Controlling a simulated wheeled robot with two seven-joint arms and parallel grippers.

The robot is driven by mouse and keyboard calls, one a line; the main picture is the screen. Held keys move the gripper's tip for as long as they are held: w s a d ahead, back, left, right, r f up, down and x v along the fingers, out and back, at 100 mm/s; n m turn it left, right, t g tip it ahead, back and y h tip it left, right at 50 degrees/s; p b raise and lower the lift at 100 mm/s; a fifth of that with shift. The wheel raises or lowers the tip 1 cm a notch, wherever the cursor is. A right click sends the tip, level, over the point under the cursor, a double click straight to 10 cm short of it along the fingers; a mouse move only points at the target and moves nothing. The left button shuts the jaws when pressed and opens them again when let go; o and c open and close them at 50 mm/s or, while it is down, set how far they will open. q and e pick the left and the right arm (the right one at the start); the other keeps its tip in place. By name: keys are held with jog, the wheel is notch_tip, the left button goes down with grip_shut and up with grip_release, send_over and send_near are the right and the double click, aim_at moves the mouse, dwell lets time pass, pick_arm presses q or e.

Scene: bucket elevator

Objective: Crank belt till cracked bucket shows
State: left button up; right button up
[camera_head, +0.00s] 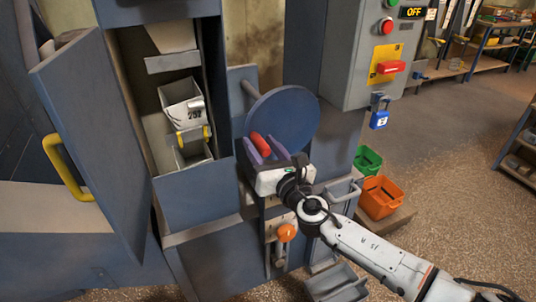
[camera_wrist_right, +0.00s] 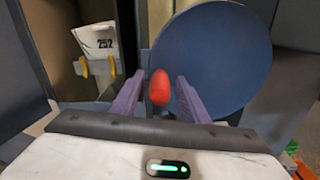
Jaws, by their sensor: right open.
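The open housing shows several grey buckets on the belt. The middle bucket (camera_head: 184,107) carries the number 252, and it also shows in the right wrist view (camera_wrist_right: 95,45); I cannot make out a crack on it. A blue disc crank wheel (camera_head: 285,118) stands right of the opening, with a red handle knob (camera_head: 260,143) near its lower left edge. My right gripper (camera_head: 264,152) is open, its purple fingers on either side of the red knob (camera_wrist_right: 160,88). Whether they touch it is unclear. My left gripper is not in view.
The housing door (camera_head: 95,140) with a yellow handle stands open at the left. A grey control box with a red lever (camera_head: 391,67) and an OFF display is at upper right. Green and orange bins (camera_head: 381,197) sit low at right. An orange knob (camera_head: 287,232) is below the wheel.

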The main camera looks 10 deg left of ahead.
jog(key=p+v, duration=0.1)
jog(key=v, duration=0.8)
jog(key=shift+s+d+p, duration=0.2)
jog(key=shift+s+p, duration=0.1)
jog(key=shift+p, duration=0.1)
